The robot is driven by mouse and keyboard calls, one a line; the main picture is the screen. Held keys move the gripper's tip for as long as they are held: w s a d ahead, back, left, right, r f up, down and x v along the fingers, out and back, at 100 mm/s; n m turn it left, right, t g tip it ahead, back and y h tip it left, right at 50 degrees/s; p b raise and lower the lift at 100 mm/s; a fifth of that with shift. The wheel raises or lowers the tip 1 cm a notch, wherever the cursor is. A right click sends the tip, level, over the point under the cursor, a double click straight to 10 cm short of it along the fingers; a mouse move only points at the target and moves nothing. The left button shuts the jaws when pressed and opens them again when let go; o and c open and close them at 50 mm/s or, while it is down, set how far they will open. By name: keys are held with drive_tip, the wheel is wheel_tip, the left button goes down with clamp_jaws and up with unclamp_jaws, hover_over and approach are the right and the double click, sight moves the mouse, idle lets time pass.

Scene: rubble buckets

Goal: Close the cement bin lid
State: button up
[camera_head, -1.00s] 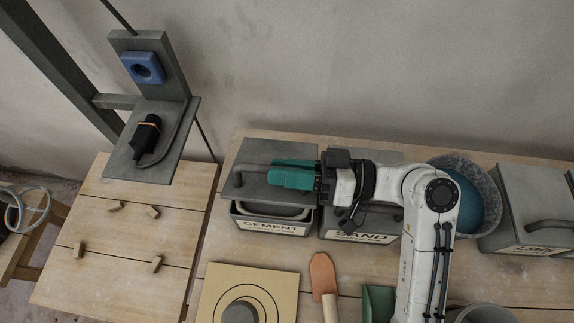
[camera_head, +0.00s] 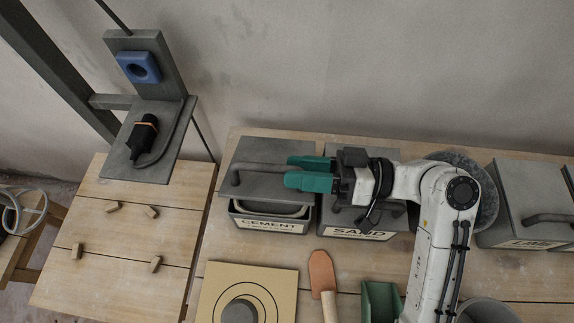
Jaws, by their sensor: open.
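The cement bin (camera_head: 270,226) stands on the wooden bench, with "CEMENT" on its front label. Its grey lid (camera_head: 262,155) lies over the top, and a gap shows between the lid's front edge and the bin's rim, so the lid is not flush.
The sand bin (camera_head: 357,233) stands close on the right, partly under my arm. A lime bin (camera_head: 530,200) is further right. A trowel (camera_head: 322,272), a green scoop (camera_head: 380,300) and a board with a grey disc (camera_head: 240,312) lie in front.

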drive_tip(key=d, duration=0.7)
drive_tip(key=shift+s+d, duration=0.15)
drive_tip(key=shift+d, duration=0.25)
drive_tip(key=shift+c, duration=0.2)
